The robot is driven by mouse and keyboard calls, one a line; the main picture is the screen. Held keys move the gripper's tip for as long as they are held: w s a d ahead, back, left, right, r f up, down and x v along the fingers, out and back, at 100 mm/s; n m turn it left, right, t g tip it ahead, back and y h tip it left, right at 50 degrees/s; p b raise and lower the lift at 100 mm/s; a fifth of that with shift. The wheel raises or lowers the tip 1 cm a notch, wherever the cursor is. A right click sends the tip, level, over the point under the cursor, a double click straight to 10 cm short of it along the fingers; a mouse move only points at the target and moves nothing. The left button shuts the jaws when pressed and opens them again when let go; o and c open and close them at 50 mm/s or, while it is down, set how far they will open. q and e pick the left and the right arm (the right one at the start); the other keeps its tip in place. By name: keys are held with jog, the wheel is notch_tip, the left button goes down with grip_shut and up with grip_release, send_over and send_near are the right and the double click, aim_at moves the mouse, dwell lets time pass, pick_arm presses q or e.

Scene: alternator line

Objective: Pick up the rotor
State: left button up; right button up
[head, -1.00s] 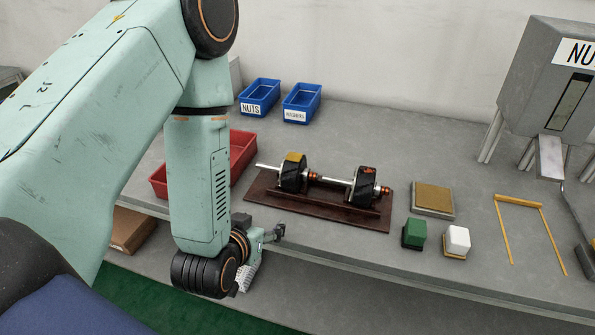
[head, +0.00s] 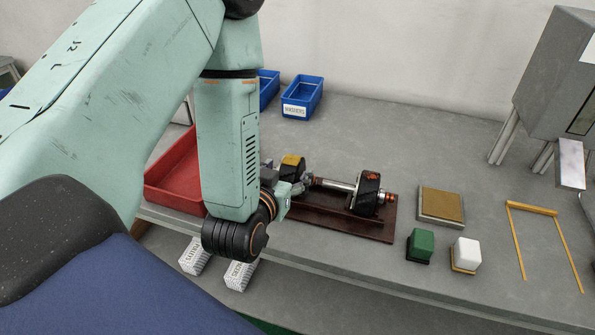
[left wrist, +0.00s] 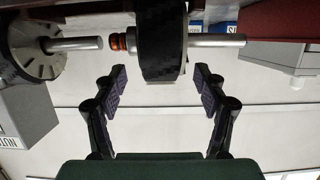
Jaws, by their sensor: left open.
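Two rotors with black cores and steel shafts lie on a dark brown wooden rack (head: 335,222) on the bench. The left rotor (head: 292,161), with a gold patch on top, is partly hidden by my left gripper (head: 303,186). The right rotor (head: 367,192) is in clear view. In the left wrist view, my left gripper (left wrist: 161,85) is open. Its fingers point at the left rotor's black core (left wrist: 161,45), one finger either side of its width. The core is just beyond the fingertips, and I see no contact. My right gripper is not in view.
A red bin (head: 172,180) stands left of the rack, two blue bins (head: 302,96) behind it. Right of it are a brown-topped pad (head: 441,204), a green block (head: 421,244), a white block (head: 466,254) and a yellow frame (head: 532,209). A grey machine stands far right.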

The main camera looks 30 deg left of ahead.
aim_at(295, 157)
pick_arm(q)
jog(key=shift+a, duration=0.2)
jog(key=shift+w+a, duration=0.1)
jog(key=shift+w, duration=0.1)
jog(key=x, duration=0.5)
jog(key=shift+w+p, duration=0.25)
jog(key=shift+p, duration=0.05)
jog(key=shift+w+a, duration=0.25)
jog(key=shift+w, duration=0.1)
jog(key=shift+w+d+f, duration=0.1)
jog(key=shift+w+d, duration=0.1)
jog(key=shift+w+f, duration=0.1)
jog(key=shift+w, duration=0.1)
jog(key=shift+c, duration=1.2)
jog(key=shift+s+a, duration=0.15)
jog(key=shift+s, duration=0.15)
jog(key=c, duration=0.5)
grip_shut()
jog(key=shift+w, duration=0.1)
